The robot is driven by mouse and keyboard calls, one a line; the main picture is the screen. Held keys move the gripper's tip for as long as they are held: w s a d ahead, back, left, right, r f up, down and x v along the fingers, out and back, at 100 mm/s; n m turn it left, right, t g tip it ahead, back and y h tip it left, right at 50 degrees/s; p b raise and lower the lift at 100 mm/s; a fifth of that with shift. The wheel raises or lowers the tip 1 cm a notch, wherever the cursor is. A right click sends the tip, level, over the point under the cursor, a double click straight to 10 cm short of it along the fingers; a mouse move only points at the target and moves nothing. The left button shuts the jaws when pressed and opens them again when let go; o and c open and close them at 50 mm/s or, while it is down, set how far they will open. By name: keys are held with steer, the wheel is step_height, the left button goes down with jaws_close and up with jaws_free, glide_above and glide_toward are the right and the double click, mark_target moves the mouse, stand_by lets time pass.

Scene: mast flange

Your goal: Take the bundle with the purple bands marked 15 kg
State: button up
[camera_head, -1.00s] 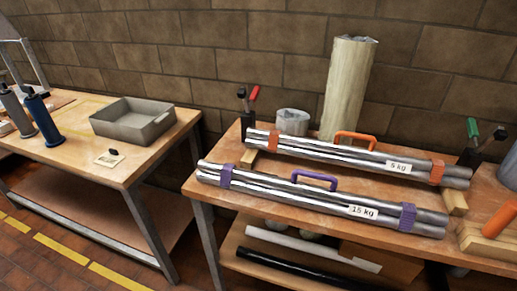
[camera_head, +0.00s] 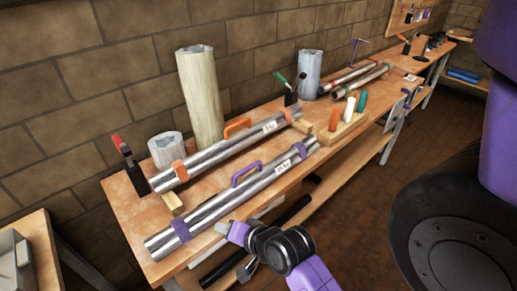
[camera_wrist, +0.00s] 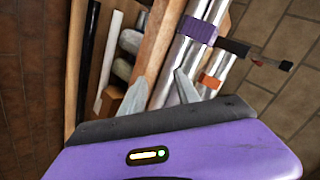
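The bundle of silvery tubes with purple bands (camera_head: 180,230) lies along the table's front edge in the head view, with a purple handle (camera_head: 246,173) on top. Its white label is too small to read clearly now. In the wrist view, one purple band (camera_wrist: 197,30) and the tubes show ahead of my gripper. My gripper (camera_wrist: 160,88) is open and empty, with its two grey fingers apart. In the head view, my gripper (camera_head: 233,248) is in front of the table edge, beside the bundle and not visibly touching it.
An orange-banded bundle (camera_head: 215,153) lies behind it on wooden blocks. A clamp (camera_head: 130,168), a pale roll (camera_head: 200,98) and a small grey cylinder (camera_head: 166,150) stand at the back. A block with coloured handles (camera_head: 340,128) is to the right. A lower shelf holds tubes (camera_head: 222,262).

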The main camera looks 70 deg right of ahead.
steer(key=d+r+m+g+p, duration=0.1)
steer(key=d+r+m+p, duration=0.25)
steer(key=d+r, duration=0.35)
steer(key=m+g+p, duration=0.2)
steer(key=m, duration=0.2)
glide_toward(248, 169)
steer(key=d+f, duration=0.1)
steer(key=b+x, duration=0.3)
steer(key=x, duration=0.4)
steer(key=shift+w+a+f, duration=0.1)
steer(key=shift+w+f, duration=0.05)
steer(key=shift+w, duration=0.05)
steer(key=shift+b+x, duration=0.85)
steer(key=shift+b, duration=0.25)
steer(key=shift+w, duration=0.2)
jaws_close()
